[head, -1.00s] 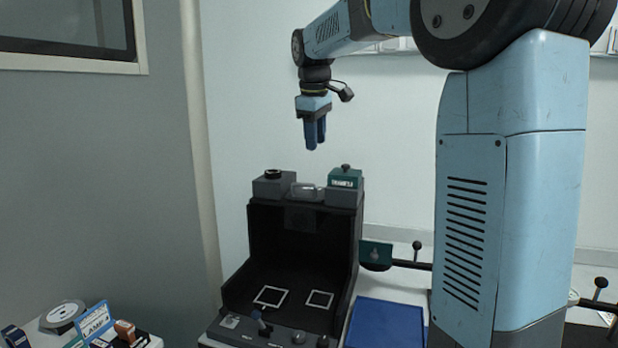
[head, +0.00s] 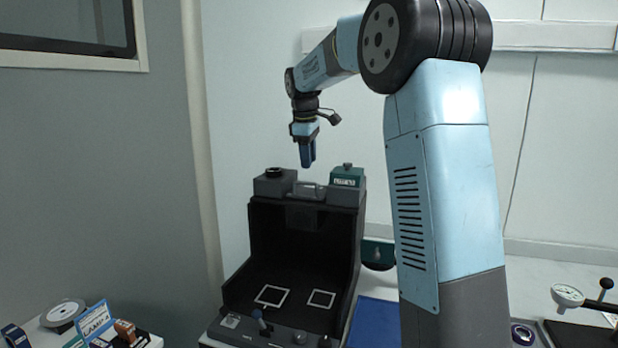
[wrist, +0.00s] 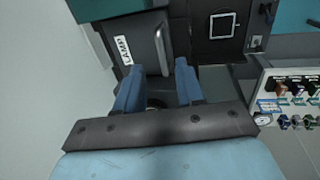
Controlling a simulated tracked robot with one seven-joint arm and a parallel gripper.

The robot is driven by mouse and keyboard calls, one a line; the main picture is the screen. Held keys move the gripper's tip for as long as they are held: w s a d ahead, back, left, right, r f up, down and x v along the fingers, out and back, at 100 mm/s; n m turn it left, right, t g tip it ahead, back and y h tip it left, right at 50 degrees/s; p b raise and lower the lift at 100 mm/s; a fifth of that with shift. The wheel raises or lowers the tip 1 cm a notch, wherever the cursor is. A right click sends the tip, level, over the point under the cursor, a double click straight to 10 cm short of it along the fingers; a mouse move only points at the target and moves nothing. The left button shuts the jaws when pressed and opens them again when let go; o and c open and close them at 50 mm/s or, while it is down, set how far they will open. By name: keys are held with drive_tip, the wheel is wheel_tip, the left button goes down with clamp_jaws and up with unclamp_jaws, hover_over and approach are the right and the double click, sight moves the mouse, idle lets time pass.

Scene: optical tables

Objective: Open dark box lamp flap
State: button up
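The dark box (head: 305,240) stands open-fronted below my arm, its inside black with two white square outlines on its floor. On its top, between two housings, sits a grey flap part with a handle (head: 308,187). In the wrist view the dark flap (wrist: 143,42) shows a pale label reading roughly "LAMP" and a silver handle (wrist: 161,50). My gripper (head: 307,164) hangs above the box top, pointing down, apart from the handle. In the wrist view my gripper (wrist: 157,68) has its blue fingers spread with nothing held between them.
A grey housing with a black knob (head: 273,183) and a green-topped housing (head: 347,178) flank the handle closely. A blue mat (head: 376,322) lies right of the box. The wall is behind.

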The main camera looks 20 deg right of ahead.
sight(309, 183)
drive_tip(key=f, duration=0.4)
drive_tip(key=w+f, duration=0.1)
drive_tip(key=f, duration=0.1)
drive_tip(key=shift+d+f, duration=0.25)
drive_tip(key=shift+d, duration=0.15)
clamp_jaws()
idle(0.4)
